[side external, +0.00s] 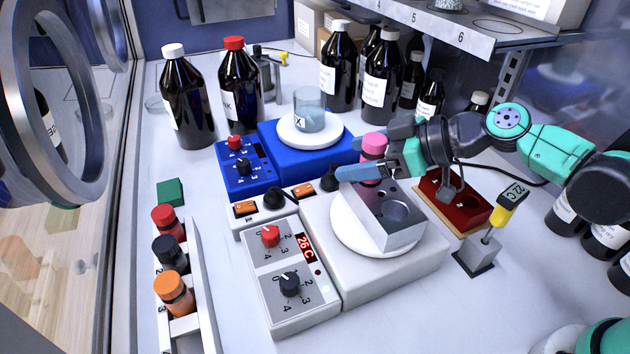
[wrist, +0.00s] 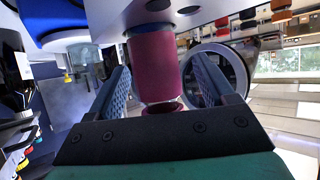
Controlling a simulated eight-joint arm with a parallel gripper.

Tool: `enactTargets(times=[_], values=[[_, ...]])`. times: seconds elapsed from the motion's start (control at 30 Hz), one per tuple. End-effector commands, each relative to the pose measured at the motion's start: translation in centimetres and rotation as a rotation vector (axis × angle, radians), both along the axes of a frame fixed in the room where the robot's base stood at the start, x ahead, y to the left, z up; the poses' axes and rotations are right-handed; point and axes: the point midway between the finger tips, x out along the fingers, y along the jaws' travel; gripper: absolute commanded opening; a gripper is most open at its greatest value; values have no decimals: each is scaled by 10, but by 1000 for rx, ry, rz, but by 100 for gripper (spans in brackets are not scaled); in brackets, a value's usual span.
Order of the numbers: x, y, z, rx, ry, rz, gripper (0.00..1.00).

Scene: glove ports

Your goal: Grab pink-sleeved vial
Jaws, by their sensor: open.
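The pink-sleeved vial (side external: 373,146) stands upright in a metal block (side external: 388,219) on a white hotplate stirrer, its pink cap showing above my fingers. My gripper (side external: 352,160) reaches in from the right with its blue fingers open, one on each side of the vial. In the wrist view the pink sleeve (wrist: 155,65) fills the space between the two open fingers (wrist: 160,72), with a visible gap on the right side. That view appears upside down. In the side view, the near finger hides part of the vial's lower body.
The hotplate stirrer (side external: 392,278) has a control box in front. A blue stirrer (side external: 283,150) with a beaker stands behind. A rack (side external: 190,327) at left holds red, black and orange vials. A thermometer probe (side external: 491,232) and a red block (side external: 452,207) stand right of the metal block.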

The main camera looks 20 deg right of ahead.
Motion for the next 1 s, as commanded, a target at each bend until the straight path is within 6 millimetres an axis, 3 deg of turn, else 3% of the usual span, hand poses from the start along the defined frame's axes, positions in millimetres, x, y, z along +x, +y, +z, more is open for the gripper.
enactTargets(times=[0.33,0.37,0.6,1.0], values=[[2,2,-2,0,0,-1,76],[2,2,-2,0,0,-1,70],[2,2,-2,0,0,-1,2],[2,2,0,0,0,-1,0]])
